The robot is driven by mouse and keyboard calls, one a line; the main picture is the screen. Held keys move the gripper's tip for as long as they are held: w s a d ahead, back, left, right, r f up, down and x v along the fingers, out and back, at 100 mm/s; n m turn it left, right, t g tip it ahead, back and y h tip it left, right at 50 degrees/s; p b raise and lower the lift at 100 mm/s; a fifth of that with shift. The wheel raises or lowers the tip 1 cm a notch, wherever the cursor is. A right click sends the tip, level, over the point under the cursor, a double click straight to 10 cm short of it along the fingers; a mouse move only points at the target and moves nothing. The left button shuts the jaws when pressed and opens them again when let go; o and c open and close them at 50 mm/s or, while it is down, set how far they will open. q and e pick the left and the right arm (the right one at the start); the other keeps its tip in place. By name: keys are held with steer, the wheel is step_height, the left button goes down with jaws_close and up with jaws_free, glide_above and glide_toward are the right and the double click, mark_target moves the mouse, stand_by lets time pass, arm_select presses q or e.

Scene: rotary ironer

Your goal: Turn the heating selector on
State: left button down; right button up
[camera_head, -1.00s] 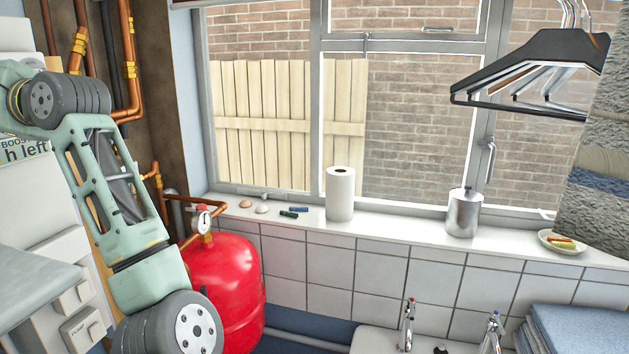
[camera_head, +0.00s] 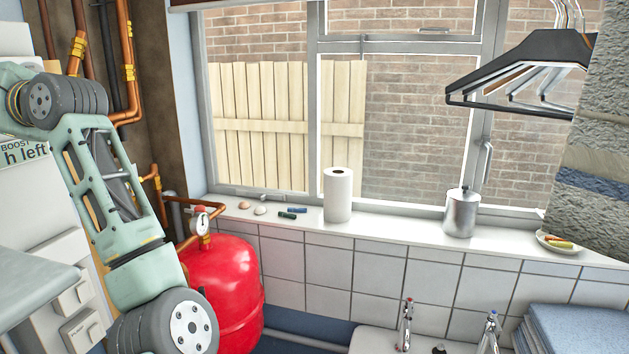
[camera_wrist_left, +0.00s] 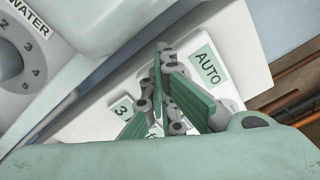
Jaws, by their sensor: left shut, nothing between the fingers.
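My left gripper (camera_wrist_left: 162,70) shows in the left wrist view with its green-padded fingers together and empty. It is in front of a white panel with a green AUTO label (camera_wrist_left: 208,68) and a label reading 3 (camera_wrist_left: 122,109). It covers part of that panel, and I cannot tell whether it touches it. A numbered dial (camera_wrist_left: 14,62) marked WATER is at the upper left. No heating selector can be clearly made out. In the head view the left gripper is hidden; only my left arm shows. My right gripper is not in view.
In the head view, white switches (camera_head: 81,332) are on the housing at the left. A red tank (camera_head: 228,285) and copper pipes (camera_head: 131,75) are beside my left arm. The windowsill holds a paper roll (camera_head: 338,195) and a metal canister (camera_head: 462,213). Hangers (camera_head: 525,70) hang at the right.

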arm_select(q)
steer(key=shift+w+f, duration=0.2)
steer(key=shift+w, duration=0.1)
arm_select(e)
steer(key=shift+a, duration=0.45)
arm_select(q)
steer(key=shift+d+r, duration=0.15)
steer(key=shift+r, duration=0.1)
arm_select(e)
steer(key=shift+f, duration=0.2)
arm_select(q)
steer(key=shift+w+d+r, duration=0.1)
steer(key=shift+w+r, duration=0.35)
steer(key=shift+r, duration=0.15)
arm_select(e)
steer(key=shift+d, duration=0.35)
arm_select(q)
steer(key=shift+r, duration=0.15)
